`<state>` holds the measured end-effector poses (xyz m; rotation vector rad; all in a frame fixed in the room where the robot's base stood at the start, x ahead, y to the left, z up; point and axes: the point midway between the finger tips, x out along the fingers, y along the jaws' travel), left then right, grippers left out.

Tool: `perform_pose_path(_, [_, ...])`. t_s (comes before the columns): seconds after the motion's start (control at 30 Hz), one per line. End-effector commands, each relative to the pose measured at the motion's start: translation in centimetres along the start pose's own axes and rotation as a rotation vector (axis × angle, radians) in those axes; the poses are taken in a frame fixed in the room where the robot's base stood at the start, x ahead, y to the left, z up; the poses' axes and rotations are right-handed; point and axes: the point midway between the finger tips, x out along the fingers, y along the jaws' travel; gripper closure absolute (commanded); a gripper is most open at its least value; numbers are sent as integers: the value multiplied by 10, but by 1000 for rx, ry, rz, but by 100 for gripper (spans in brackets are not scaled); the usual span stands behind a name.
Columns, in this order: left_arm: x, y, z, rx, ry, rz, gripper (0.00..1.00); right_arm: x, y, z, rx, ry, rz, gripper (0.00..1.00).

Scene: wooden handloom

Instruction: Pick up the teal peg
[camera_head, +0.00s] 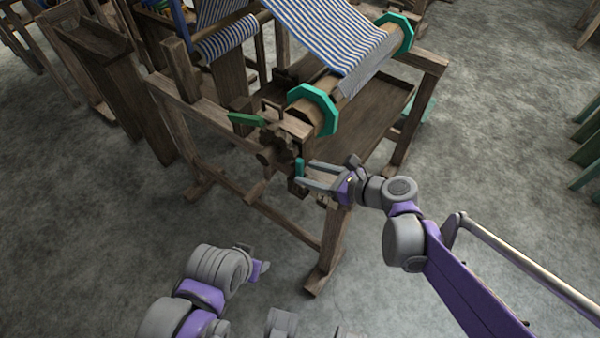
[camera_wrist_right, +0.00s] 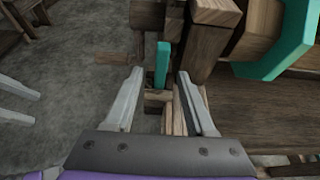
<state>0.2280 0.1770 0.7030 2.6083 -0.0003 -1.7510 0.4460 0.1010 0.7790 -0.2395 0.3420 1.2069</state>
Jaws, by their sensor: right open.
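The teal peg (camera_head: 299,167) is a small upright bar at the loom's near corner, below the toothed wooden wheel. In the right wrist view the teal peg (camera_wrist_right: 162,64) stands ahead, in line with the gap between my fingers. My right gripper (camera_head: 307,175) is open, with its fingertips close to the peg. In its wrist view the right gripper (camera_wrist_right: 160,76) has its fingers apart on either side of the peg's line, and I see no contact. My left gripper (camera_head: 257,268) is low and away from the peg; its two grey fingers (camera_wrist_right: 17,101) appear apart in the wrist view.
The wooden handloom (camera_head: 335,235) surrounds the peg with beams and posts. A teal octagonal flange (camera_head: 313,106) sits on the cloth roller above it, and a green lever (camera_head: 246,119) lies to the left. Striped cloth (camera_head: 325,35) covers the roller. Open floor (camera_head: 490,190) lies to the right.

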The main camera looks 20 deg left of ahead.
Motion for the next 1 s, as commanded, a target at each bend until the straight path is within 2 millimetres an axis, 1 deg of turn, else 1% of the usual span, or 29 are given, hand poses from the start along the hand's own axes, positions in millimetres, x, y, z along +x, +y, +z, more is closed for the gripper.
perform_pose_path(0.03, [3,0,1,0,-1,0,50,8,0,-2,-1,0,1,45])
perform_pose_path(0.13, [4,0,1,0,-2,0,50,15,0,-1,0,0,1,45])
perform_pose_path(0.37, [4,0,1,0,-1,0,50,16,-1,0,0,1,-1,45])
perform_pose_path(0.4, [4,0,1,0,-1,0,50,16,-1,0,0,1,-1,49])
perform_pose_path(0.47, [4,0,1,0,-1,0,50,16,-1,0,0,1,-1,59])
perform_pose_path(0.6, [4,0,1,0,-1,0,50,16,-1,0,0,1,-1,85])
perform_pose_path(0.7, [4,0,1,0,-1,0,50,16,-1,0,0,1,-1,100])
perform_pose_path(1.0, [4,0,1,0,-1,0,50,16,-1,0,0,0,-1,100])
